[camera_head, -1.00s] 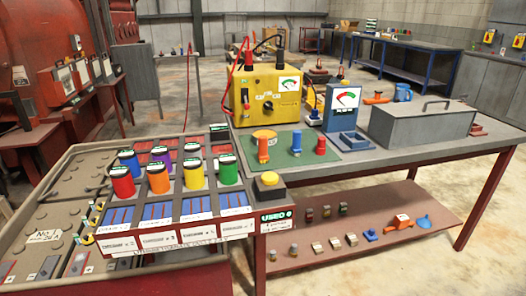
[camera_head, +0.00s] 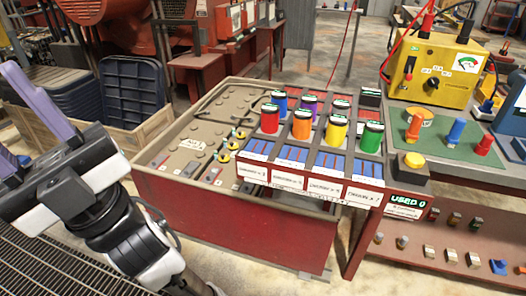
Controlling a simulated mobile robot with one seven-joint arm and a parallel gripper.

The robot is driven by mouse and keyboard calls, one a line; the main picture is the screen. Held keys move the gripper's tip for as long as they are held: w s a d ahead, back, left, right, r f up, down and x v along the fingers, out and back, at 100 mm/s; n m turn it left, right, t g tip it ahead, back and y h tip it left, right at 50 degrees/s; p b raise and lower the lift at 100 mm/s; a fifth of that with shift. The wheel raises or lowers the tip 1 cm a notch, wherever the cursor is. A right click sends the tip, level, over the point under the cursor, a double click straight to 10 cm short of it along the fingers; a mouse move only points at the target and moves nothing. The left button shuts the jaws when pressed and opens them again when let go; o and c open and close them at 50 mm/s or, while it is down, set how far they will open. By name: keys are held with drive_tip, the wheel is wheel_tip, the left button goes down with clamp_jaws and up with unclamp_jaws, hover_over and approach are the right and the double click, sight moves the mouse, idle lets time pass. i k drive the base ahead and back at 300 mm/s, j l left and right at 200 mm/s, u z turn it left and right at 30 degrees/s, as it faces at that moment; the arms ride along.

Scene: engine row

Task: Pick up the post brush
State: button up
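Three small upright coloured tools stand on a green mat (camera_head: 462,158) on the bench at the right: an orange one (camera_head: 413,128), a blue one (camera_head: 456,131) and a red one (camera_head: 484,145). I cannot tell which of them, if any, is the post brush. My gripper (camera_head: 10,112) is at the far left edge, its two purple fingers spread apart with nothing seen between them. It is far from the mat, across the red battery bin.
A rack with red, orange, yellow and green cans (camera_head: 337,130) stands between my arm and the mat. A yellow tester (camera_head: 435,72) is behind the mat. A wooden crate with dark blue cases (camera_head: 132,92) is beyond my arm. A lower shelf (camera_head: 455,235) holds small parts.

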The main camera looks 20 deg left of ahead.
sight(412, 136)
drive_tip(key=i+l+u, duration=0.1)
drive_tip(key=l, duration=0.45)
drive_tip(key=i+l+u, duration=0.1)
drive_tip(key=i+l, duration=0.15)
drive_tip(key=l, duration=0.3)
drive_tip(key=i+l+u, duration=0.1)
drive_tip(key=l, duration=0.5)
drive_tip(key=i+l+u, duration=0.15)
drive_tip(key=l, duration=0.4)
drive_tip(key=i+l+u, duration=0.1)
drive_tip(key=l, duration=0.5)
drive_tip(key=i+l+u, duration=0.1)
drive_tip(key=l, duration=0.5)
drive_tip(key=i+j, duration=0.1)
drive_tip(key=i, duration=0.45)
